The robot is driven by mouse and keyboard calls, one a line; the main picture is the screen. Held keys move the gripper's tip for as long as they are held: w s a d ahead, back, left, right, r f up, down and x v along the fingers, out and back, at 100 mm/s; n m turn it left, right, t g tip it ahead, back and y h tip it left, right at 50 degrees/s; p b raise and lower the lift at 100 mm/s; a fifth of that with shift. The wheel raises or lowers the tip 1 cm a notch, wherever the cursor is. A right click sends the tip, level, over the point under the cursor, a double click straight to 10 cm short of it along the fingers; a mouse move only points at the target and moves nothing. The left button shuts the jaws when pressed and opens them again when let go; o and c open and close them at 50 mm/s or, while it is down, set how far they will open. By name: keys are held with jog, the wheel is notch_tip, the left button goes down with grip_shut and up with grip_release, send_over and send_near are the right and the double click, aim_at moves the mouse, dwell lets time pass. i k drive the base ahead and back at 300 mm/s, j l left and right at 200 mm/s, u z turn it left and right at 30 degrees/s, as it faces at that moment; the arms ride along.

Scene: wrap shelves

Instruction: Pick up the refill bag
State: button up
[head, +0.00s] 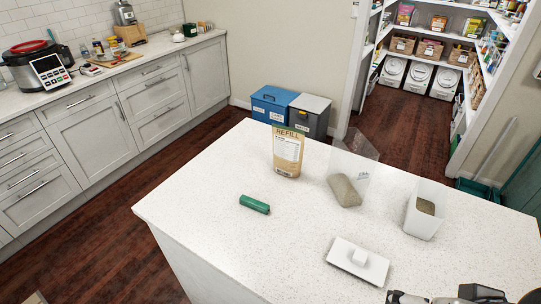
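The refill bag (289,157) is a tan pouch with a green top band reading "REFILL" and a white label. It stands upright near the back edge of the white speckled island counter (215,215). The black and grey end of my arm, with what looks like my gripper (400,297), shows at the bottom right edge, cut off by the frame. It is well apart from the bag, on the near side of the counter. Whether its fingers are open or shut cannot be made out.
A clear bag or scoop-like container with grainy contents (345,190) stands right of the refill bag. A white open container (422,219), a white lid with a knob (343,262) and a green cylinder (254,204) are also on the counter. The counter's front left is clear.

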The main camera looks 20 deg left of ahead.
aim_at(289, 142)
jog(key=u, duration=0.9)
